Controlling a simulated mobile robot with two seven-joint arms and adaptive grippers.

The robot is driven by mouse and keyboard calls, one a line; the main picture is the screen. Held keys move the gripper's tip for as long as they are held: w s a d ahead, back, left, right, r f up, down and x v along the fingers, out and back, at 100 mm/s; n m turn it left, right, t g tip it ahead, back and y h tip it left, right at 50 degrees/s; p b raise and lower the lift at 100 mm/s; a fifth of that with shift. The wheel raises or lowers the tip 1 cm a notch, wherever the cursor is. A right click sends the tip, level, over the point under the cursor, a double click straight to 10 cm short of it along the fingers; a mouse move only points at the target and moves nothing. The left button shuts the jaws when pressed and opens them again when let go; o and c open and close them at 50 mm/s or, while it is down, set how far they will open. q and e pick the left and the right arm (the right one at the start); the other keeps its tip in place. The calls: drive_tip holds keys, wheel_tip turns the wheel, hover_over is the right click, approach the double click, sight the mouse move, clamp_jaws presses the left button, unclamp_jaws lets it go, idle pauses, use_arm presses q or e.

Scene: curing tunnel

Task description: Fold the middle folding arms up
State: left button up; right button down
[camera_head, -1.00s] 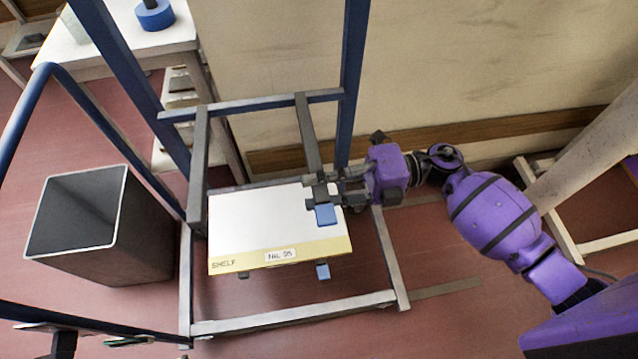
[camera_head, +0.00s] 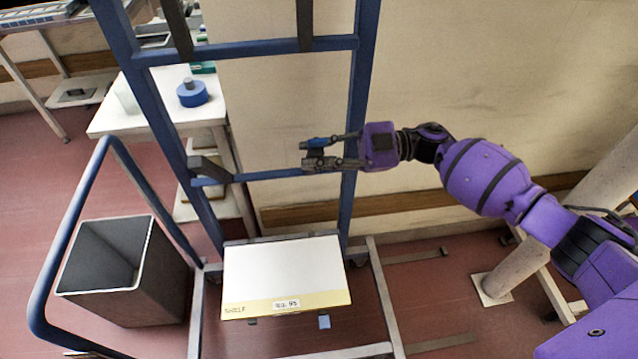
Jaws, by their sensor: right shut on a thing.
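The blue rack's middle crossbar (camera_head: 270,175) runs between the two posts and carries the middle folding arms. The left middle arm (camera_head: 206,168) is a grey bar that shows short, as if seen nearly end-on. My right gripper (camera_head: 332,154) comes in from the right and is shut on the right middle arm near its blue tip (camera_head: 316,142). The gripper hides most of that arm, which is raised to about crossbar height or above. My left gripper is not in view.
Two upper arms (camera_head: 305,25) meet the upper crossbar (camera_head: 255,48). A dark bin (camera_head: 125,270) stands left. A white table (camera_head: 120,122) with a blue roll (camera_head: 192,93) is behind.

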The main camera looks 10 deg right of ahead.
drive_tip(key=w+r+m+b, duration=0.1)
drive_tip(key=w+r+m, duration=0.2)
drive_tip(key=w, duration=0.6)
drive_tip(key=shift+r+m+b, duration=0.3)
drive_tip(key=shift+r+m, duration=0.1)
drive_tip(key=shift+m, duration=0.4)
drive_tip(key=c, duration=1.7)
unclamp_jaws()
drive_tip(key=shift+o, duration=0.6)
